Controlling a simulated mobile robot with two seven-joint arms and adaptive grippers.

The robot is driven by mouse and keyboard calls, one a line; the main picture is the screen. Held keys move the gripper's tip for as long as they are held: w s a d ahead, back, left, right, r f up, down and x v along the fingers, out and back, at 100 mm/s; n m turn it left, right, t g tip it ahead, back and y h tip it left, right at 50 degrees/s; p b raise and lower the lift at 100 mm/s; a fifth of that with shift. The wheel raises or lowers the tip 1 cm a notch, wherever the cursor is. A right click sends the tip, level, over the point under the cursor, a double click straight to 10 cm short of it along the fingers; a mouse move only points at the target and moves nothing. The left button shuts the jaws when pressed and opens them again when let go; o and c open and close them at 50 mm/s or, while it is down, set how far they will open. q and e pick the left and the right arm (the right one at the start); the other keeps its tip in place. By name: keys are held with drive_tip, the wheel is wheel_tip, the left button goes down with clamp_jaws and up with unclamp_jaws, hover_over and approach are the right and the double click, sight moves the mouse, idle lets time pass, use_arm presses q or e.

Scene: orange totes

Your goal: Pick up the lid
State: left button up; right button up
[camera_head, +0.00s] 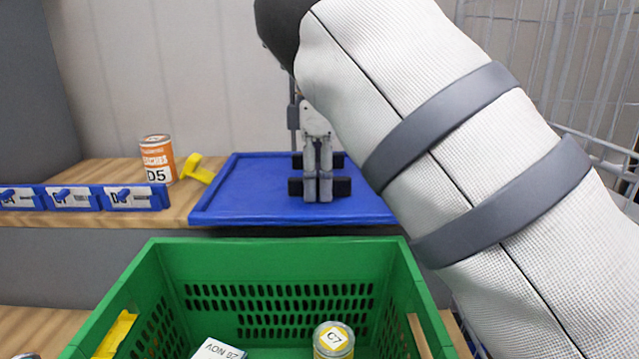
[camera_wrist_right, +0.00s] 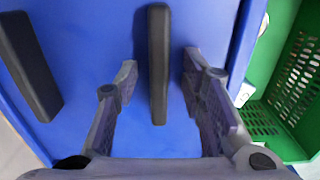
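The lid is a flat blue panel (camera_head: 240,190) with a raised rim, lying on the wooden shelf behind the green crate. It carries two parallel black bar handles; the near one (camera_head: 342,187) is partly covered by my right gripper (camera_head: 318,192). In the right wrist view, the blue lid (camera_wrist_right: 90,60) fills most of the picture. My right gripper (camera_wrist_right: 160,72) is open there, with one finger on each side of a black handle (camera_wrist_right: 158,65). Gaps show between handle and fingers. The other handle (camera_wrist_right: 28,68) lies further left. My left gripper is not in view.
The green crate (camera_head: 265,262) stands in front, holding a yellow-lidded jar (camera_head: 333,342) and a white box (camera_head: 218,350). An orange can (camera_head: 158,160), a yellow object (camera_head: 204,169) and blue label holders (camera_head: 136,198) are left of the lid. A wire cage (camera_head: 575,60) stands at right.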

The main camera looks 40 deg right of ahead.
clamp_jaws()
drive_tip(key=shift+r, duration=0.1)
